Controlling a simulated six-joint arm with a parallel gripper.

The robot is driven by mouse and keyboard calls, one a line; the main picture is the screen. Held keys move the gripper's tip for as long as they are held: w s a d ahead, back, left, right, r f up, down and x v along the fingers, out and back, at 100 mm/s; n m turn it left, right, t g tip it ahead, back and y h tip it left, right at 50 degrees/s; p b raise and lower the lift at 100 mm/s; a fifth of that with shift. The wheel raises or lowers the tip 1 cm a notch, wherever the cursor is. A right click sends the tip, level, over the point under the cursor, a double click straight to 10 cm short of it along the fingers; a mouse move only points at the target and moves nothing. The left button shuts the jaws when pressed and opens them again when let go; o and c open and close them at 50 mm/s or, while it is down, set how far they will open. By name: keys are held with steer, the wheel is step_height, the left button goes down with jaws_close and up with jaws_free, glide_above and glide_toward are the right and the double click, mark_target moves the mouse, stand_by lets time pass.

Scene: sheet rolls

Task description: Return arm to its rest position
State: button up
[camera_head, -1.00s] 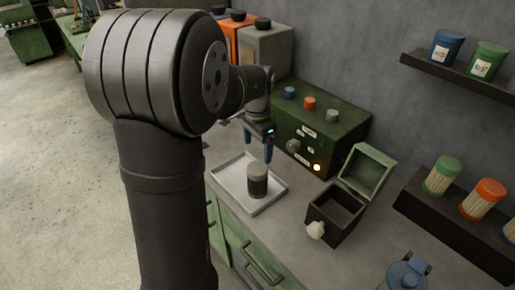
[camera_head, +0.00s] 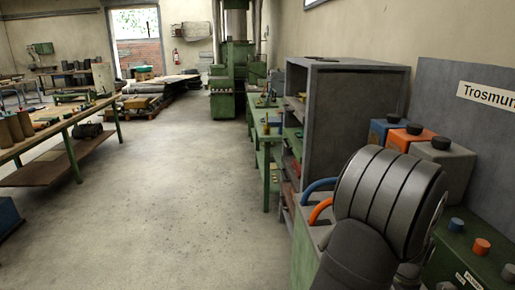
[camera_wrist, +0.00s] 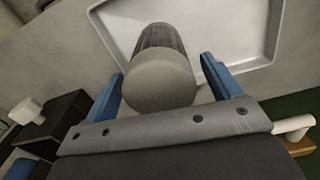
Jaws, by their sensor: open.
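My gripper (camera_wrist: 162,72) shows in the wrist view with its two blue fingers spread apart. A dark ribbed canister with a grey lid (camera_wrist: 160,82) stands in the gap between the fingers as seen from the wrist, with space on both sides. Its height relative to the fingertips is hard to tell. The canister is on a pale tray (camera_wrist: 262,58). In the head view only a thick dark part of my arm shows at the lower right; my gripper and the canister are out of that view.
A black box (camera_wrist: 62,118) with a white knob (camera_wrist: 27,110) is at the left in the wrist view. In the head view, blue, orange and grey containers (camera_head: 445,160) and a grey cabinet (camera_head: 350,110) stand by my arm. The concrete floor (camera_head: 180,190) is open.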

steer(key=shift+r, duration=1.55)
